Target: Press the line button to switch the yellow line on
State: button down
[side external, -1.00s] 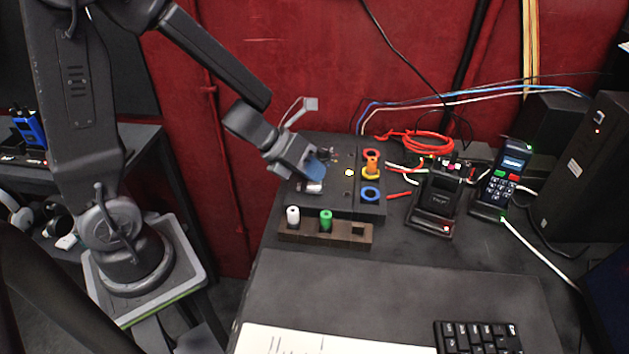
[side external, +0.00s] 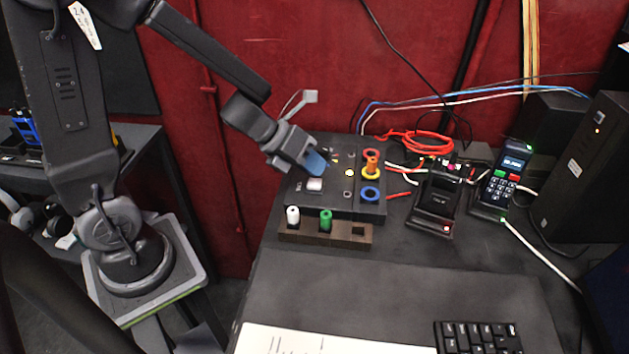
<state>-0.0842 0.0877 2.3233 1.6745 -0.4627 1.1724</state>
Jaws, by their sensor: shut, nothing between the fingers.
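The dark button panel (side external: 340,207) lies flat on the desk. Which button is labelled line is too small to read. My gripper (side external: 319,167), with blue fingertips, is shut and empty. It is just above and behind the pale button in the picture, apart from it, and hides part of the panel's upper left.
Coloured rings with an orange peg (side external: 371,165) stand along the panel's right side. A dark rack (side external: 335,236) in front holds a white peg (side external: 293,216) and a green peg (side external: 326,221). A cradle (side external: 435,205) and a keypad handset (side external: 502,182) stand to the right.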

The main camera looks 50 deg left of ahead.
aim_at(314, 180)
jog(key=shift+r, duration=2.5)
jog(key=shift+w+r+n, duration=0.15)
jog(key=shift+r+n, duration=0.1)
jog(key=shift+n, duration=0.05)
jog(key=s+a+r+n+t+y, duration=0.1)
jog(key=a+r+n+t+y, duration=0.2)
jog(key=n, duration=0.7)
jog(key=s+a+r+n+t+y, duration=0.1)
jog(key=s+a+r+n+y, duration=0.1)
jog(key=r+n+y, duration=0.5)
jog(key=s+d+f+n+g+h, duration=0.1)
jog(key=s+d+n+g+h, duration=0.1)
jog(key=s+n, duration=0.4)
jog(key=s+d+f+n+g+h, duration=0.1)
jog(key=s+d+n+g+h, duration=0.2)
jog(key=s+n, duration=0.3)
jog(key=n+g, duration=0.1)
jog(key=n, duration=0.3)
jog(key=shift+s+d+f, duration=0.3)
jog(key=shift+d+f, duration=0.05)
jog(key=shift+f, duration=0.05)
